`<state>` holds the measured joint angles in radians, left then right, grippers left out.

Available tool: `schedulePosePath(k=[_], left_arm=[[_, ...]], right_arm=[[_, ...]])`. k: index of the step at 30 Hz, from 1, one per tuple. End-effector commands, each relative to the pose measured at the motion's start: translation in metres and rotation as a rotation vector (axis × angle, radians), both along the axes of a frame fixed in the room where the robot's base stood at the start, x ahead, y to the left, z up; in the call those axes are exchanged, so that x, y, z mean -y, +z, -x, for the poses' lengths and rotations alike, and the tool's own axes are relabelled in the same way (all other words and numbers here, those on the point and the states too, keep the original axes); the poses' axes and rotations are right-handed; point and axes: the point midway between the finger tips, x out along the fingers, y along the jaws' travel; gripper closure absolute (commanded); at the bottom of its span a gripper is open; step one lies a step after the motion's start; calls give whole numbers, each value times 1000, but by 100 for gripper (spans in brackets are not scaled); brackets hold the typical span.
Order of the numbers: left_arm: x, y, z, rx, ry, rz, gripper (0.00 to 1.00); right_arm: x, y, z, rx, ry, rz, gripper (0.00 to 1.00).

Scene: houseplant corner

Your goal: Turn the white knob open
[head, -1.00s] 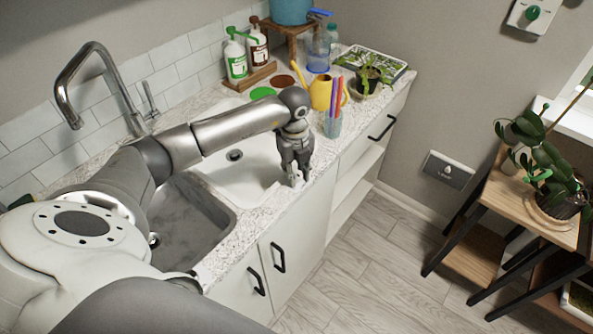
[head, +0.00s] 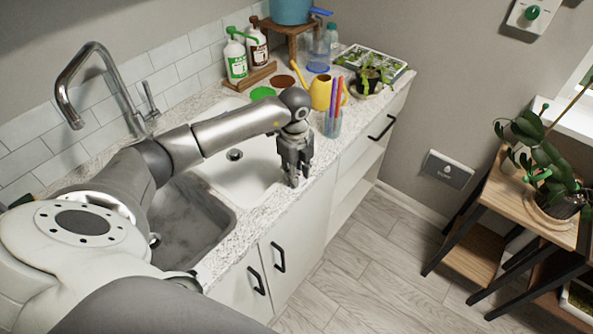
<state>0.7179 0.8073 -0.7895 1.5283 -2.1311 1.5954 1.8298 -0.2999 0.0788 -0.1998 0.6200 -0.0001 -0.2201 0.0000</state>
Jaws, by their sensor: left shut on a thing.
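My left gripper (head: 292,180) points down at the front edge of the counter, right of the white sink basin (head: 254,172). Its fingers are shut on a small whitish thing at the fingertips, which looks like the white knob. The fingers hide most of it, so I cannot see which way it is turned. My right gripper is not in view.
A clear cup with pens (head: 333,122) and a yellow watering can (head: 320,92) stand just behind the gripper. A tall faucet (head: 72,88) rises at the left. A green knob (head: 532,13) is on a wall plate. The floor (head: 360,285) in front is clear.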

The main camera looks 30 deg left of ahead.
Motion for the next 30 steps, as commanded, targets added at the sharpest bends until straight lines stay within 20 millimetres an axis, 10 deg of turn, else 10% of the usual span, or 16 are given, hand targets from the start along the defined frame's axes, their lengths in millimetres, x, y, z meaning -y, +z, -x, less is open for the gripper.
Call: schedulePosePath(k=[2, 3, 8, 20, 30], left_arm=[[-1, 2, -2, 6, 3, -1, 98], [-1, 2, -2, 6, 3, -1, 71], [-1, 2, -1, 4, 1, 0, 51], [0, 8, -1, 3, 0, 1, 51], [-1, 74, 1, 6, -1, 0, 51]], right_arm=[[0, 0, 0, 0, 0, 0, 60], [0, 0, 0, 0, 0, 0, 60], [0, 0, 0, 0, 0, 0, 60], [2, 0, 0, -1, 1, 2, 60], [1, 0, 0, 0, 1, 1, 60]])
